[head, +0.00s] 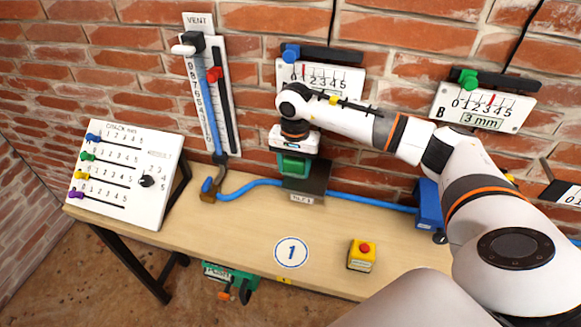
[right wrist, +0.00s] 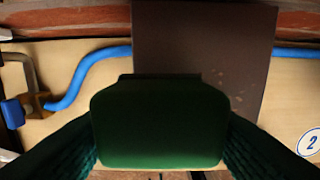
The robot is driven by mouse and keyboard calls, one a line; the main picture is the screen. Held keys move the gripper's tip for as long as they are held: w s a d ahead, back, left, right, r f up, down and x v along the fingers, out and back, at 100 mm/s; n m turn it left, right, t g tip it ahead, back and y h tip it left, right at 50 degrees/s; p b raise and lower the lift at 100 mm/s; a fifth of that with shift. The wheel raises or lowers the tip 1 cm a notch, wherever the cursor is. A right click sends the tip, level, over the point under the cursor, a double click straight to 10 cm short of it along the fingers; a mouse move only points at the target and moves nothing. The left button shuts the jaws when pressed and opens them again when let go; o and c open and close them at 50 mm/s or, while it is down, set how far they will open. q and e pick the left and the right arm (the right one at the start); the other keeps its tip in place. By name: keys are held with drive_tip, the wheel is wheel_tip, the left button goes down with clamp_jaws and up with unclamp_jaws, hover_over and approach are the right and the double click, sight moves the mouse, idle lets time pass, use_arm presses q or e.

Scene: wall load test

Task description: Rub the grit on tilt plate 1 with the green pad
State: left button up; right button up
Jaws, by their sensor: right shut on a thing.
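My right gripper (head: 294,158) is shut on the green pad (head: 292,168) at the table's back edge. In the right wrist view the pad (right wrist: 160,125) fills the lower middle, held between both fingers. The dark brown tilt plate (head: 318,178), with a small label at its front, stands just behind and below the pad. In the right wrist view the plate (right wrist: 205,45) runs under the pad, and a few pale grit specks (right wrist: 240,85) lie on its right part, clear of the pad. Whether the pad touches the plate cannot be told. My left gripper is not in view.
A blue hose (head: 245,188) runs along the table beside the plate. A slider board (head: 125,170) stands left. Gauges hang on the brick wall behind.

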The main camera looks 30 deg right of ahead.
sight(312, 178)
drive_tip(key=shift+s+d+f+b, duration=0.1)
drive_tip(key=shift+s+d+b, duration=0.1)
drive_tip(key=shift+s+d, duration=0.7)
drive_tip(key=shift+s+d+f+b, duration=0.1)
drive_tip(key=shift+s+d+b, duration=0.05)
drive_tip(key=shift+s+d, duration=0.65)
drive_tip(key=shift+s+d+r, duration=0.1)
drive_tip(key=shift+s+d, duration=0.3)
drive_tip(key=shift+s, duration=0.2)
drive_tip(key=shift+s+d+r, duration=0.1)
drive_tip(key=shift+s+d, duration=0.3)
drive_tip(key=shift+s, duration=0.2)
drive_tip(key=shift+f+b, duration=0.1)
drive_tip(key=shift+b, duration=0.3)
drive_tip(key=shift+w+a+b, duration=0.4)
drive_tip(key=shift+w+a, duration=1)
drive_tip(key=shift+w, duration=0.25)
drive_tip(key=shift+w+a+b, duration=0.6)
drive_tip(key=shift+w+a, duration=0.75)
drive_tip(key=shift+w, duration=0.15)
